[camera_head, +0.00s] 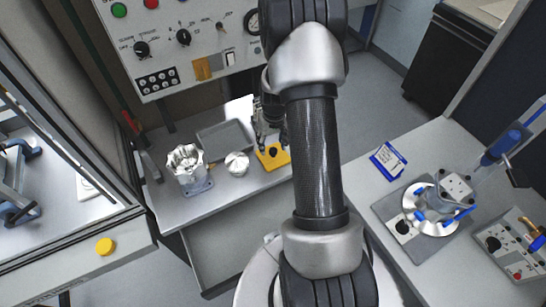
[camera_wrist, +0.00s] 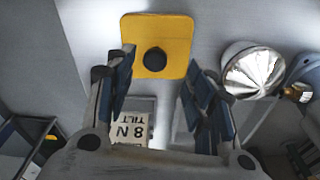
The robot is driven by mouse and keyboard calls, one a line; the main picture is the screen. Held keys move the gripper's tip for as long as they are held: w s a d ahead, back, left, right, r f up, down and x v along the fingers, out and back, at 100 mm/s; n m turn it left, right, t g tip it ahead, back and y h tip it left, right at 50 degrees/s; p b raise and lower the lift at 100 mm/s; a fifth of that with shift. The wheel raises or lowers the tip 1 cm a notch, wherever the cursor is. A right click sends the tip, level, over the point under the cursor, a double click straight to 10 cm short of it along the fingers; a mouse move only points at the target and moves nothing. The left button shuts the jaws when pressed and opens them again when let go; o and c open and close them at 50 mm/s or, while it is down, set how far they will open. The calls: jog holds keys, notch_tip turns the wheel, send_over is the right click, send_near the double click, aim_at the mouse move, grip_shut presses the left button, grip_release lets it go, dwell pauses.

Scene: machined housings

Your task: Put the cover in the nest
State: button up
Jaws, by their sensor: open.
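A flat yellow square plate (camera_head: 281,160) with a round black knob or hole in its middle lies on the grey bench; it also shows in the wrist view (camera_wrist: 176,30). A round shiny metal piece (camera_head: 238,164) lies left of it and appears at the right of the wrist view (camera_wrist: 252,72). I cannot tell for certain which piece is the cover or which is the nest. My gripper (camera_head: 270,118) is over the bench, close to the yellow plate. In the wrist view its spread fingers (camera_wrist: 157,66) are open and empty, with the plate beyond their tips.
A fluted metal housing (camera_head: 187,163) stands on a blue base at the bench's left. A shallow grey tray (camera_head: 224,137) lies behind. A control panel (camera_head: 185,38) rises at the back. The right table holds a blue-and-white card (camera_head: 388,161) and a clamped metal disc fixture (camera_head: 431,212).

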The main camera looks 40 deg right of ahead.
aim_at(273, 150)
jog(key=f, duration=0.4)
jog(key=d+f, duration=0.1)
jog(key=shift+w+f+b, duration=0.3)
jog(key=shift+f+b, duration=0.1)
jog(key=shift+c, duration=0.4)
grip_shut()
